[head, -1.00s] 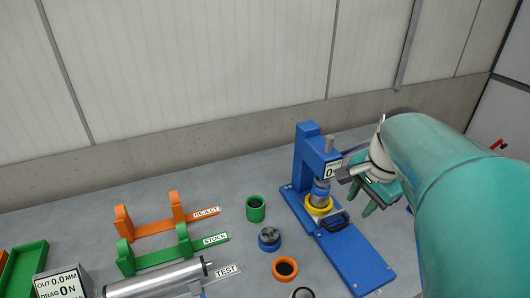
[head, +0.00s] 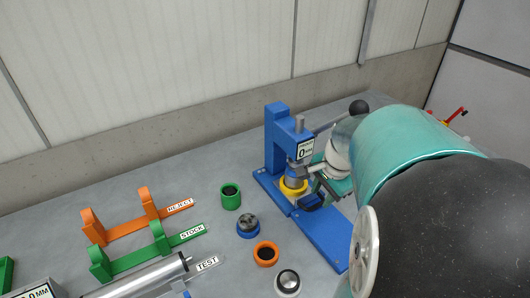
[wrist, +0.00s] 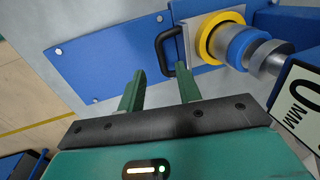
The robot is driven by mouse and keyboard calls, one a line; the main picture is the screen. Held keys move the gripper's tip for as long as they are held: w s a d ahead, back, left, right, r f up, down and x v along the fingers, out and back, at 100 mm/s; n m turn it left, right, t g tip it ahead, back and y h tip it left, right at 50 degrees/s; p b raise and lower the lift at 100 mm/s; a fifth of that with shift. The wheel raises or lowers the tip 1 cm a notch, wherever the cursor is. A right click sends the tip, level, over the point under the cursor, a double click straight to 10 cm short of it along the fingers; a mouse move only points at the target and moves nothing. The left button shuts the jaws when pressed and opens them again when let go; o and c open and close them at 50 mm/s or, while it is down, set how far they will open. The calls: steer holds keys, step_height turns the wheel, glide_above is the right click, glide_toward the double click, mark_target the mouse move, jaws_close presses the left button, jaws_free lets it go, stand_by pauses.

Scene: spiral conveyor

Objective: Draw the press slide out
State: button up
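The blue press (head: 277,135) stands on the bench, with a readout plate on its head. Its slide carries a yellow ring (head: 293,187), also visible in the wrist view (wrist: 206,38), under the blue and grey ram. A black loop handle (wrist: 162,50) stands at the slide's front edge, above the blue base plate (wrist: 105,65). My gripper (wrist: 160,72) is open, its two green fingers spread either side of the handle's line. The handle appears just beyond the fingertips; contact cannot be told. In the head view my arm hides much of the gripper.
Orange and green racks (head: 130,222) lie farther left. The press lever's black knob (head: 358,107) rises behind my arm.

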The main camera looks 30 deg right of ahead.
mark_target(316, 205)
steer(key=f, duration=0.2)
steer(key=w+f, duration=0.1)
steer(key=f, duration=0.1)
steer(key=shift+f, duration=0.15)
